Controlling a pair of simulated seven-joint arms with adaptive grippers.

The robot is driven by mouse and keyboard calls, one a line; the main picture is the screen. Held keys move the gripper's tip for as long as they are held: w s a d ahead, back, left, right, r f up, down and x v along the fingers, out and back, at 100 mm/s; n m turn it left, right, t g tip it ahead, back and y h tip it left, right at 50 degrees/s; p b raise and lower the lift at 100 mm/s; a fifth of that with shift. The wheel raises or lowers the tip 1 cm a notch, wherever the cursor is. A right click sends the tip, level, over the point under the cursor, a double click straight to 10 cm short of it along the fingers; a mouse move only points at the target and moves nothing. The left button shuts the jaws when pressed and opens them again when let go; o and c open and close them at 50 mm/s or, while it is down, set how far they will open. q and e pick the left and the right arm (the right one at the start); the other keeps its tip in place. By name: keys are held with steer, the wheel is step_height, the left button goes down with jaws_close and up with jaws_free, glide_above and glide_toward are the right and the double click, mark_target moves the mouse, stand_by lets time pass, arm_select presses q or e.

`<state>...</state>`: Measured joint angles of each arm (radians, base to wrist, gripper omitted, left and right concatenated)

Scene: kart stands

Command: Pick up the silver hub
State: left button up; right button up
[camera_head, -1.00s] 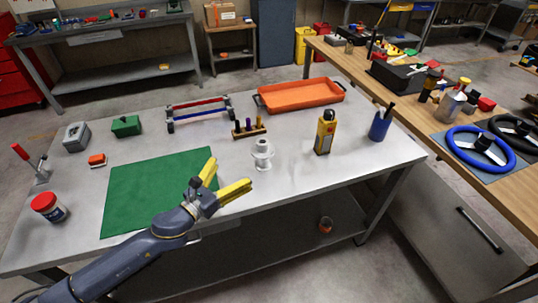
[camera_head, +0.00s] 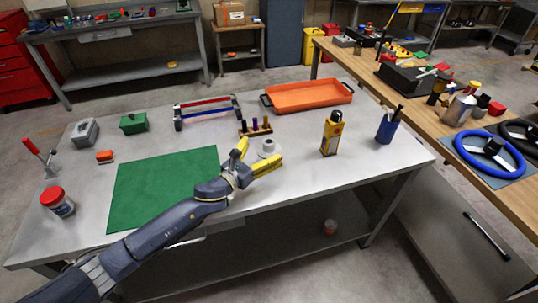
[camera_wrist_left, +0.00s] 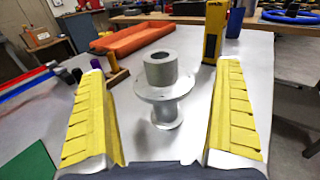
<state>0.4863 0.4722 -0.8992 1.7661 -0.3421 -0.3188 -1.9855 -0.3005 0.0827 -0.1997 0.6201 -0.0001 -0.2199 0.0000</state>
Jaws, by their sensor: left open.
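The silver hub (camera_head: 268,147) stands upright on the metal table, right of the green mat. In the left wrist view the hub (camera_wrist_left: 160,88) shows its hollow top cylinder, a wide flange with small holes and a lower spool. My left gripper (camera_head: 262,158) is open and empty, with its yellow fingers pointing at the hub. In the left wrist view the left gripper (camera_wrist_left: 164,110) has one finger on each side of the hub, with clear gaps; the hub appears ahead of the palm. In the head view the gripper partly hides the hub's lower part. My right gripper is not in view.
A wooden peg holder (camera_head: 256,128) stands just behind the hub. An orange tray (camera_head: 310,96) lies at the back. The green mat (camera_head: 150,185) lies flat on the left.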

arm_select(q)
steer(key=shift+x, duration=1.75)
steer(key=shift+d, duration=0.1)
steer(key=shift+c, duration=0.6)
